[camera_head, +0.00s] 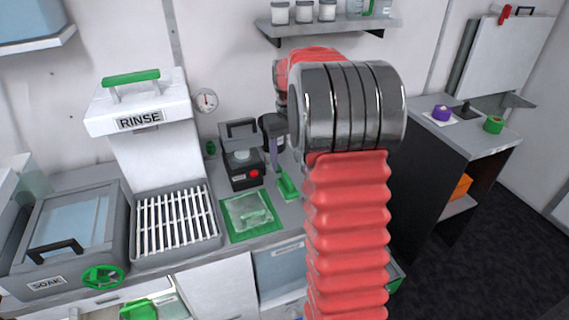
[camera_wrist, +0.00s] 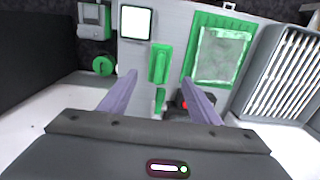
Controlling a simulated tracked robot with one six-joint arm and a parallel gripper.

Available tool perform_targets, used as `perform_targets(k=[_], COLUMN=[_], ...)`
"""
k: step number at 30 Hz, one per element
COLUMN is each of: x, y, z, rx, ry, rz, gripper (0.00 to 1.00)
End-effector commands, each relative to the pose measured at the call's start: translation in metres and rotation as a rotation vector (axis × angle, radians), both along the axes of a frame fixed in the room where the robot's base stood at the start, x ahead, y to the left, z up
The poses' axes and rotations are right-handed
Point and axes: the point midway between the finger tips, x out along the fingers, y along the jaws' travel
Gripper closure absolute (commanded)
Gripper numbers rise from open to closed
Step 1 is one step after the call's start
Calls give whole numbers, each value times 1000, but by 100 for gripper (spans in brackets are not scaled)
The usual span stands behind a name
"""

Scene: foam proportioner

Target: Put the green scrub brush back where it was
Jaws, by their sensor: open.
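The green scrub brush (camera_head: 287,186) is on the grey counter, right of the green-framed tray. In the wrist view the brush (camera_wrist: 160,63) shows a wide green block and a narrower green part nearer my gripper. My gripper (camera_wrist: 158,78) is open and empty, with its purple fingers on either side of the brush's line in that view. I cannot tell the exact gap between fingers and brush.
The green-framed tray (camera_head: 250,214) holds a pale translucent sheet. A black box with a red button (camera_head: 242,163) stands behind it. The slatted rinse rack (camera_head: 175,222) and soak basin (camera_head: 65,240) are further left. A white square (camera_wrist: 135,22) lies near the brush.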

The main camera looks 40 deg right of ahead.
Motion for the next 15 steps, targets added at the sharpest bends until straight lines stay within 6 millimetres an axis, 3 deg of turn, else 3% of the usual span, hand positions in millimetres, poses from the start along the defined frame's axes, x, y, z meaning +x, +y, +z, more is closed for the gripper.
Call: perform_targets(k=[7, 15], x=[-6, -30], y=[23, 80], z=[18, 55], rx=[-13, -43], ry=[-27, -97], rz=[17, 58], gripper=[43, 43])
